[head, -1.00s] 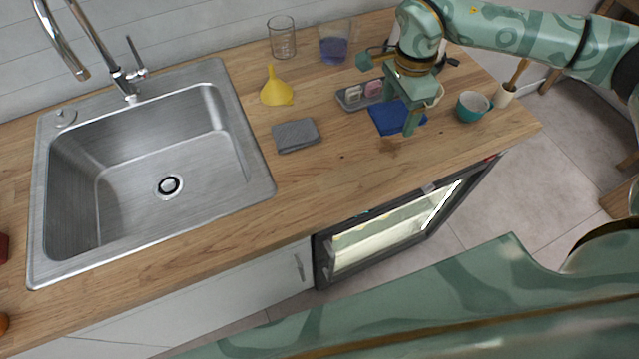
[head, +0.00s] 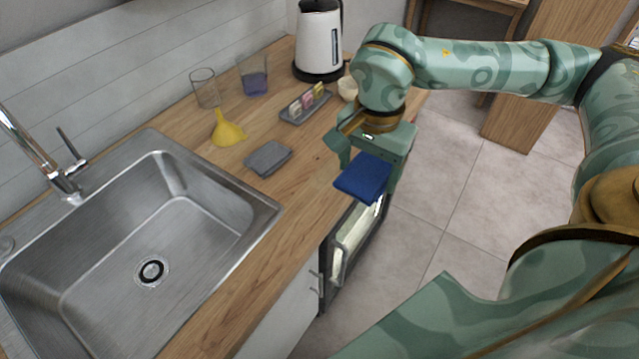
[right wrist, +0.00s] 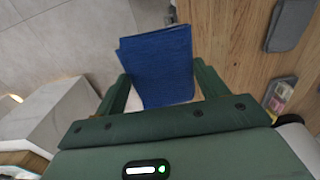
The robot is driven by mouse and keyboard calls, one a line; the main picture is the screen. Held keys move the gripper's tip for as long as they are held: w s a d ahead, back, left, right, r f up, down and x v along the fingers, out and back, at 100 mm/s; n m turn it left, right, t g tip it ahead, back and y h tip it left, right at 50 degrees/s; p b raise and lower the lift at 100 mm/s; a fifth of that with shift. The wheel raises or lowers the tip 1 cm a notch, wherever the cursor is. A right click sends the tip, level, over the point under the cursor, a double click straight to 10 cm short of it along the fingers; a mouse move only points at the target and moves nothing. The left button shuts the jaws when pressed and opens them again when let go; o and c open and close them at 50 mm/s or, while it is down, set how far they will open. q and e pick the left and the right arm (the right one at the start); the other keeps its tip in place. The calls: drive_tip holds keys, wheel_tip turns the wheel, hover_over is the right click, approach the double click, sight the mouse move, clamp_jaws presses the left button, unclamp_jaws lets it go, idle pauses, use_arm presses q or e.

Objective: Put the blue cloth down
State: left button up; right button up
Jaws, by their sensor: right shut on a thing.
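The blue cloth (head: 364,180) is a folded dark blue rectangle. My right gripper (head: 368,170) is shut on it. In the head view the cloth shows in front of the counter's front edge, over the open-looking appliance front. In the right wrist view the blue cloth (right wrist: 158,62) sits between the two fingers of my right gripper (right wrist: 163,88), with wooden counter to the right and grey floor to the left. My left gripper is not in view.
The wooden counter (head: 300,190) holds a grey cloth (head: 268,158), a yellow funnel (head: 227,131), two glass beakers, a grey tray (head: 290,116) with small packets and a white kettle (head: 319,45). A steel sink (head: 185,255) is at left. Bare counter lies right of the grey cloth.

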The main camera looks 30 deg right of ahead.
drive_tip(key=w+f+b, duration=0.2)
drive_tip(key=w+f, duration=0.2)
drive_tip(key=w, duration=0.4)
drive_tip(key=b, duration=0.1)
hover_over(323, 183)
wheel_tip(323, 183, down, 5)
drive_tip(key=shift+s, duration=0.15)
drive_tip(key=f, duration=0.1)
drive_tip(key=f+b, duration=0.1)
drive_tip(key=f, duration=0.1)
drive_tip(key=shift+w+f+b, duration=0.2)
drive_tip(key=shift+f+b, duration=0.1)
drive_tip(key=shift+r, duration=0.1)
drive_tip(key=o, duration=1)
